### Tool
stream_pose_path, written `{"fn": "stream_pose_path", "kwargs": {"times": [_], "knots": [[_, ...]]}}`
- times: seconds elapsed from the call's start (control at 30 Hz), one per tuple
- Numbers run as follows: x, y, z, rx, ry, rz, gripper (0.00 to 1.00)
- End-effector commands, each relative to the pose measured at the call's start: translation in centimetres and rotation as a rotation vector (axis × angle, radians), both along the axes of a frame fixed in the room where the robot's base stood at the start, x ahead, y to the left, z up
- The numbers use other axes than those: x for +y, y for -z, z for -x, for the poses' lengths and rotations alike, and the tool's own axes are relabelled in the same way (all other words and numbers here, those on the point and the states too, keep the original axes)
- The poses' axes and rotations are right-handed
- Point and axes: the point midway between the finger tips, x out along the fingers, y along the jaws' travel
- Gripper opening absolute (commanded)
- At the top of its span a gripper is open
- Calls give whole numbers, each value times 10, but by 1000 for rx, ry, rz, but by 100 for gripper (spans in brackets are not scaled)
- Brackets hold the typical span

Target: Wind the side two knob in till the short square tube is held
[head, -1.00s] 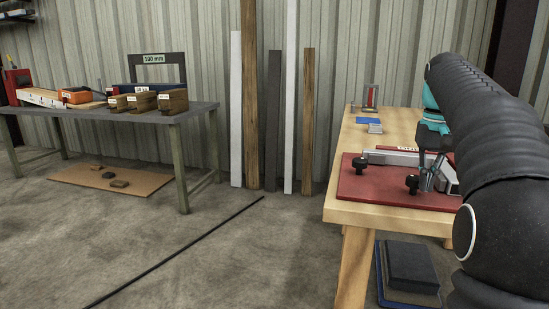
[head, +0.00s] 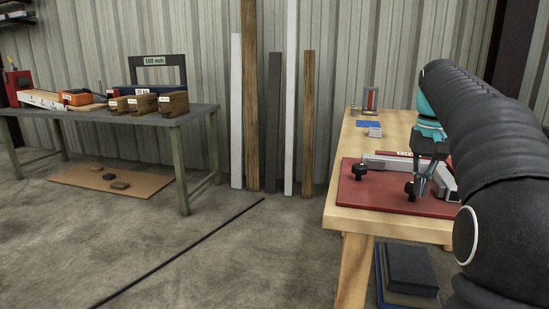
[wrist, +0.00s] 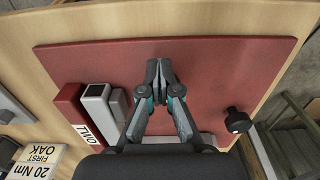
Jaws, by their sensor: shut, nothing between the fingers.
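The short square tube (wrist: 97,104) is silver, with a dark open end, and lies beside a red block marked TWO (wrist: 72,108) in the wrist view. A grey pad (wrist: 120,105) sits along the tube's right side. My gripper (wrist: 159,68) is shut and empty over the red plate, right of the pad. In the head view my gripper (head: 421,194) is low, just right of the nearer black knob (head: 410,189). That knob is not visible in the wrist view, probably hidden by my fingers. I cannot tell whether the pad touches the tube.
Another black knob (head: 359,167) stands on the red plate (head: 375,195); it also shows in the wrist view (wrist: 237,121). A label reading 20 Nm FIRST OAK (wrist: 34,160) lies left. Blocks and a 100 mm frame (head: 158,68) occupy the far table.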

Motion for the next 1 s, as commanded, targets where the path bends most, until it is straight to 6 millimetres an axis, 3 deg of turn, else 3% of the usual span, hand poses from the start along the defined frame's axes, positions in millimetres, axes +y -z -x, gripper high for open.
{"fn": "stream_pose_path", "kwargs": {"times": [1.0], "knots": [[17,1,-7,3,0,-1,0]]}}
